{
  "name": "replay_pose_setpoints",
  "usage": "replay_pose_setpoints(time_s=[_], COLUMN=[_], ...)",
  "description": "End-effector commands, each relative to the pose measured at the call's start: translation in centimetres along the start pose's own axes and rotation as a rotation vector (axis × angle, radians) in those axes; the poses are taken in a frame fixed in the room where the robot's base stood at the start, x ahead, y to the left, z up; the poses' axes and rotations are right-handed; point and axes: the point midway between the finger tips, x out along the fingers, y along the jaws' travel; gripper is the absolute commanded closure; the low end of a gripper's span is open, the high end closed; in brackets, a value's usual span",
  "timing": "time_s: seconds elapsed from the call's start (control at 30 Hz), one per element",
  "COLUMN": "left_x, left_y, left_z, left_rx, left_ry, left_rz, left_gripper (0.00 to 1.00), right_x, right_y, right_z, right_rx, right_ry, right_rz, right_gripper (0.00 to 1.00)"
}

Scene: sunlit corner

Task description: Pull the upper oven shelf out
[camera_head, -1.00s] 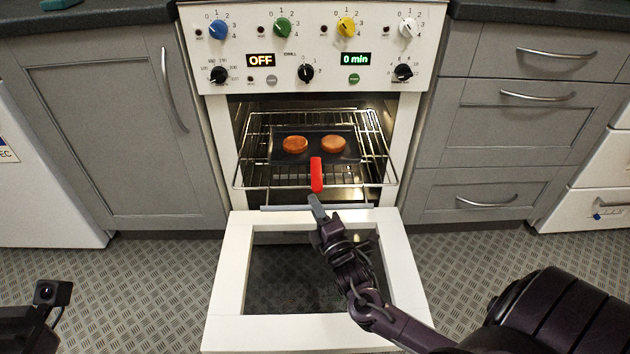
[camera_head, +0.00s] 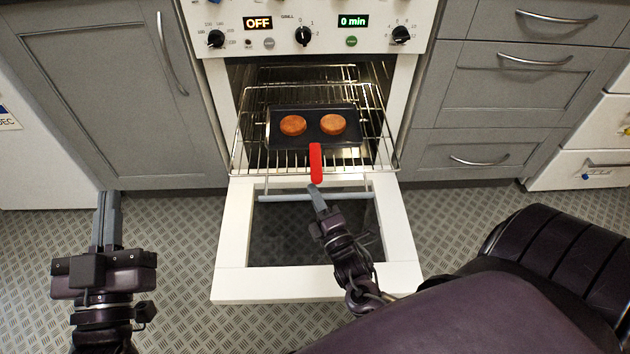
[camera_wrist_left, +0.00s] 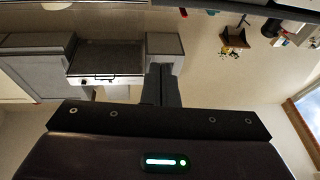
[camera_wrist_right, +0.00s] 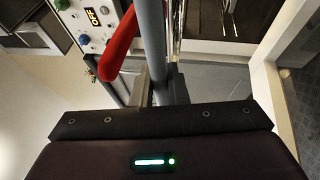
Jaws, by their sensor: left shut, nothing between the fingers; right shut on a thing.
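The upper oven shelf (camera_head: 252,160) is a wire rack, partly out of the oven over the open door. It has a grey front bar (camera_head: 280,198). A dark pan (camera_head: 313,112) with a red handle (camera_head: 316,163) and two round brown patties (camera_head: 293,125) sits on it. My right gripper (camera_head: 316,192) is shut on the grey front bar, below the red handle. The bar (camera_wrist_right: 152,40) runs between the fingers in the right wrist view, beside the red handle (camera_wrist_right: 118,45). My left gripper (camera_head: 108,200) is shut and empty, away at the left above the floor.
The white oven door (camera_head: 234,240) is folded down flat under the shelf. Grey cabinets and drawers (camera_head: 490,90) flank the oven. The patterned floor (camera_head: 180,255) is clear left of the door.

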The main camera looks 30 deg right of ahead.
Motion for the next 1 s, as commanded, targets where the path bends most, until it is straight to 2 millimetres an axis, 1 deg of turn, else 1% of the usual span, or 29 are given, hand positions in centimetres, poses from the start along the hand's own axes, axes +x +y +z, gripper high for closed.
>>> replay_pose_setpoints(time_s=[0.1,0.23,0.6,0.63,0.7,0.8,1.0], left_x=[-0.3,-0.5,-0.5,-0.5,-0.5,-0.5,-0.5], left_y=[0.1,0.1,0.1,0.1,0.1,0.1,0.1], left_z=[1.6,2.6,2.8,2.8,2.8,2.8,2.8], left_rx=[-0.004,-0.006,-0.006,-0.006,-0.006,-0.006,-0.007], left_ry=[-0.078,-0.122,-0.133,-0.133,-0.132,-0.132,-0.132], left_rz=[0.000,0.000,0.000,0.000,0.000,0.000,0.000], left_gripper=[1.00,1.00,1.00,1.00,1.00,1.00,1.00], right_x=[-0.4,-0.6,-0.6,-0.6,-0.6,-0.6,-0.6], right_y=[0.1,0.1,0.1,0.1,0.1,0.1,0.1], right_z=[-0.2,-0.2,-0.3,-0.3,-0.3,-0.3,-0.3], right_rx=[0.000,0.000,0.000,0.000,0.000,0.000,0.000], right_ry=[0.001,0.001,0.001,0.001,0.001,0.001,0.000], right_rz=[-0.001,-0.001,-0.001,-0.001,-0.001,-0.001,0.000], right_gripper=[1.00,1.00,1.00,0.85,0.76,0.65,0.65])
